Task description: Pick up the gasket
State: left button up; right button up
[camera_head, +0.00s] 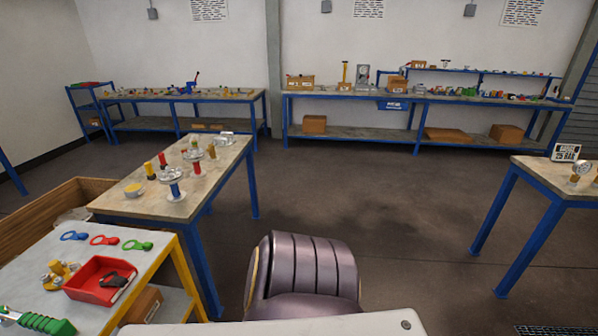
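Three flat rings with tabs lie in a row on the white-topped table (62,262) at the lower left: a blue ring (74,236), a red ring (104,240) and a green ring (137,245). They look like gaskets, but I cannot tell which one the task means. A red bin (88,288) in front of them holds a dark item (113,281). Metal flanged parts (172,175) stand on the wooden table behind, with blue, red and yellow pieces around them. Neither of my grippers is in view.
Yellow and metal parts (60,272) and a green ridged item (45,323) share the white-topped table. A wooden crate (40,222) stands behind it. A blue-legged table with a sign (566,152) is at the right. The floor (370,205) between is clear; workbenches line the back wall.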

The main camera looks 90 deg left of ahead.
aim_at(83, 237)
jog(key=u, duration=4.55)
